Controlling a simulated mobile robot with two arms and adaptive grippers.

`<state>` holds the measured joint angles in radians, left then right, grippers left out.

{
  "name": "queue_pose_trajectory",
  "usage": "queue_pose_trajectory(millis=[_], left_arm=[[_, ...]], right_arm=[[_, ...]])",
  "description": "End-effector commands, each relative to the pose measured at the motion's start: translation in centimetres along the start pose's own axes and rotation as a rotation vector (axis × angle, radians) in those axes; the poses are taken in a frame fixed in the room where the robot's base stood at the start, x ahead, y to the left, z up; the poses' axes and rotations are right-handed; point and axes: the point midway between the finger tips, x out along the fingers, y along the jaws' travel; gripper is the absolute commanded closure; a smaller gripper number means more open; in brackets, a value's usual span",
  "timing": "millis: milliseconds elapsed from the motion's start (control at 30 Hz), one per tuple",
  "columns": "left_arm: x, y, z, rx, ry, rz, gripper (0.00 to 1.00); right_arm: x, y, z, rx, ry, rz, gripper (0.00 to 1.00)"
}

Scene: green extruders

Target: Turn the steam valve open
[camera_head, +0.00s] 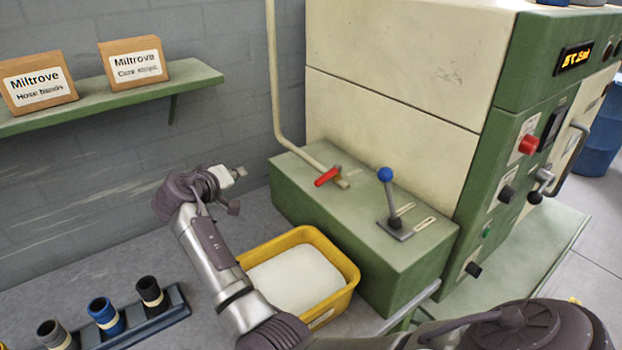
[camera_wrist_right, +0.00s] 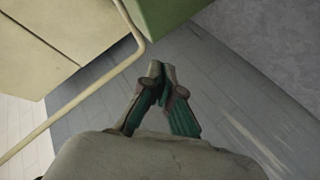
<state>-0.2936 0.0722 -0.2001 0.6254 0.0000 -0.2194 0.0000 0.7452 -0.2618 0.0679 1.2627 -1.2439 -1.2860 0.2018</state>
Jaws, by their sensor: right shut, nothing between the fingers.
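The steam valve's red handle (camera_head: 327,177) sits at the end of the cream pipe (camera_head: 275,90), on top of the low green box (camera_head: 290,190). My right gripper (camera_head: 241,172) is in the air to the left of the red handle, apart from it. Its fingers are shut and empty, as the right wrist view also shows (camera_wrist_right: 160,70). In that view the pipe (camera_wrist_right: 90,85) runs past to the left of the fingers; the red handle does not show there. My left gripper is not in view.
A blue-knobbed lever (camera_head: 386,175) stands on the box, right of the valve. A yellow bin (camera_head: 352,272) with white contents stands in front. A rack (camera_head: 135,330) holds dark and blue cylinders. A green shelf (camera_head: 200,82) carries two cartons. The machine's panel has a red button (camera_head: 528,145).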

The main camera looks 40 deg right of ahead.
Motion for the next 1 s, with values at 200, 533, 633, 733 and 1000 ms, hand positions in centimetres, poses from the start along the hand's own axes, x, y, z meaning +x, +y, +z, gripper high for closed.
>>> queue_pose_trajectory(millis=[200, 533, 633, 733, 1000], left_arm=[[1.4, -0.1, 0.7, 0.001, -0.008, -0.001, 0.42], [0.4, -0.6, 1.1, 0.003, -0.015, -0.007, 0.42], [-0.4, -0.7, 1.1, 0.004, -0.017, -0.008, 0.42], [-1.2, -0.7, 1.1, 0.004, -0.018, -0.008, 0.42], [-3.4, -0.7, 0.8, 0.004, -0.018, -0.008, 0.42]], right_arm=[[-3.4, 6.9, 3.1, -0.100, -0.207, 0.421, 1.00], [-3.3, 10.0, 4.0, -0.103, -0.261, 0.529, 1.00], [-1.7, 11.0, 4.3, -0.104, -0.261, 0.529, 1.00], [0.2, 12.2, 4.8, -0.105, -0.260, 0.528, 1.00], [3.3, 14.2, 7.1, -0.106, -0.259, 0.523, 1.00]])
